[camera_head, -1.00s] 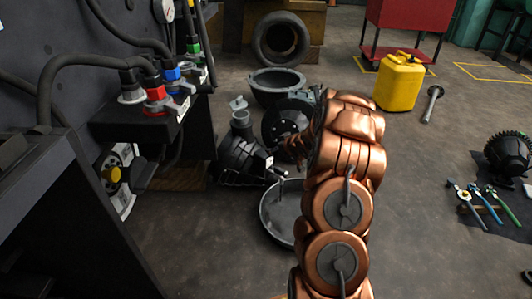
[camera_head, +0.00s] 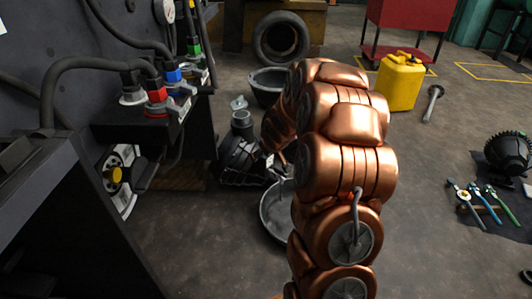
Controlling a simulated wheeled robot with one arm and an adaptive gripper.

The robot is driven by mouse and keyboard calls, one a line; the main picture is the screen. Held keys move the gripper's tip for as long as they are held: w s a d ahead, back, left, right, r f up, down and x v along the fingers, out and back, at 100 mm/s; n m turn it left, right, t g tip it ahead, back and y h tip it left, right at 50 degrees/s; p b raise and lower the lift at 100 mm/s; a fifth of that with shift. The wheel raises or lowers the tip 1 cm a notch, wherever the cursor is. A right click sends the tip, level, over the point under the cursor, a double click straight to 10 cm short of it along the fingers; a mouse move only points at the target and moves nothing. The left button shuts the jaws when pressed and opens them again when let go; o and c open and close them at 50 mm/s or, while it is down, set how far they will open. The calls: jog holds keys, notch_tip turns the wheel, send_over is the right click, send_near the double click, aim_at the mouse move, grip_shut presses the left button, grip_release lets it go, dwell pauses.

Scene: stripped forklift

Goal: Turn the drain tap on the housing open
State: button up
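A dark housing (camera_head: 236,156) stands on the floor left of my arm, with a grey cylindrical neck (camera_head: 242,122) behind it. A shallow grey drain pan (camera_head: 272,212) lies on the floor in front of the housing, partly behind my arm. My copper arm bends over the pan, and its far end reaches down at the housing's right side. My gripper cannot be made out there. I cannot pick out the drain tap or its position; the housing's right side is covered by my arm.
A tyre (camera_head: 281,38), a dark tub (camera_head: 268,82) and a yellow can (camera_head: 399,82) stand behind. Tools (camera_head: 478,197) lie right. Floor between arm and tools is clear.

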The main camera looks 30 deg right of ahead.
jog(key=shift+s+a+r, duration=0.35)
jog(key=shift+s+a, duration=0.3)
jog(key=shift+a, duration=0.05)
jog(key=s+a+r+g+p, duration=0.2)
jog(key=s+a+r+p, duration=0.35)
jog(key=r+p, duration=0.35)
jog(key=s+a+r+g+p, duration=0.1)
jog(key=s+a+r+p, duration=0.45)
jog(key=r, duration=0.55)
jog(key=s+a+r+g+p, duration=0.2)
jog(key=s+a+r+p, duration=0.2)
jog(key=s+r+p, duration=0.5)
jog(key=s+a+r+g+y+p, duration=0.1)
jog(key=s+a+r+g+p, duration=0.1)
jog(key=s+a+r+p, duration=0.3)
jog(key=s+a+r+g+y+p, duration=0.1)
jog(key=s+a+r+p, duration=0.4)
jog(key=s+r+p, duration=0.6)
jog(key=s+r, duration=0.4)
jog(key=r, duration=0.1)
jog(key=shift+s+a+r+g+y, duration=0.2)
jog(key=shift+a+g+y, duration=0.1)
jog(key=shift+a+g, duration=0.1)
